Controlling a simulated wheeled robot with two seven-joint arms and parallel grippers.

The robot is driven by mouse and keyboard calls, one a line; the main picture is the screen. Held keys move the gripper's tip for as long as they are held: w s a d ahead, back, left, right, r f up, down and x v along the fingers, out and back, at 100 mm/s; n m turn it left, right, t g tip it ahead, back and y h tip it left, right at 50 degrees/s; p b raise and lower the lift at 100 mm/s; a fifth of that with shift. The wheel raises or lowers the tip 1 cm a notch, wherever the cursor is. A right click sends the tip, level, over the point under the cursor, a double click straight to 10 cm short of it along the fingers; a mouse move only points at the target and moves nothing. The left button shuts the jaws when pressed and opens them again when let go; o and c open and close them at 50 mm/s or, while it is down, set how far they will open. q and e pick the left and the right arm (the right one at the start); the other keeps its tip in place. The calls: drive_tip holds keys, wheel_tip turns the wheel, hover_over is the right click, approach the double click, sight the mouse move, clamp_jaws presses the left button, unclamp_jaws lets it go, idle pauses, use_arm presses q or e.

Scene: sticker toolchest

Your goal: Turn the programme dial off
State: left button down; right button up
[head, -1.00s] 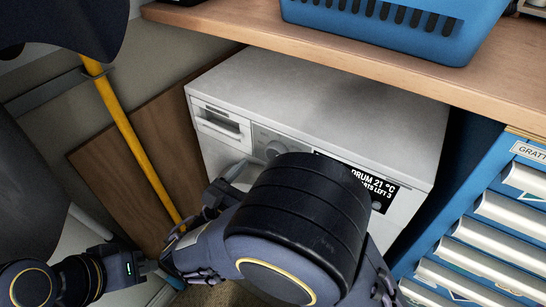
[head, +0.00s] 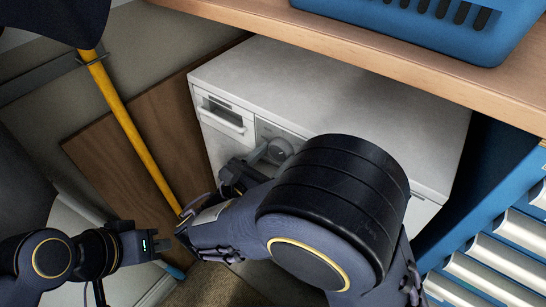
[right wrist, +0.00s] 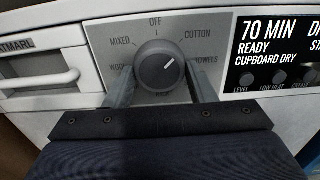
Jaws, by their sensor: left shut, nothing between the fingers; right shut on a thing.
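The programme dial (right wrist: 155,68) is a round dark grey knob on the dryer's front panel (right wrist: 110,72). Its white pointer mark points up and to the right, towards the COTTON and TOWELS side; OFF is at the top. The dial also shows in the head view (head: 280,150). My right gripper (right wrist: 160,82) is shut on the dial, one finger on each side of it. In the head view my right arm hides much of the dryer's front. My left gripper (head: 158,246) is shut and empty, low at the left, away from the dryer.
A black display (right wrist: 275,55) right of the dial reads 70 MIN, READY, CUPBOARD DRY. A drawer handle (right wrist: 40,82) is at its left. A wooden shelf (head: 400,50) with a blue basket (head: 400,25) overhangs. A yellow pole (head: 130,125) and blue drawer chest (head: 500,200) flank the dryer.

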drive_tip(key=shift+r+p, duration=0.1)
drive_tip(key=shift+p, duration=0.25)
drive_tip(key=n+p, duration=0.3)
drive_tip(key=p, duration=0.3)
drive_tip(key=n+p, duration=0.4)
drive_tip(key=p, duration=0.2)
drive_tip(key=shift+d+r, duration=0.1)
drive_tip(key=shift+r, duration=0.1)
drive_tip(key=shift+f+n+p, duration=0.25)
drive_tip(key=shift+n+p, duration=0.75)
drive_tip(key=shift+p, duration=0.3)
drive_tip(key=o, duration=1)
drive_tip(key=shift+s, duration=0.1)
drive_tip(key=v, duration=0.7)
drive_tip(key=shift+s+a, duration=0.25)
drive_tip(key=shift+s, duration=0.05)
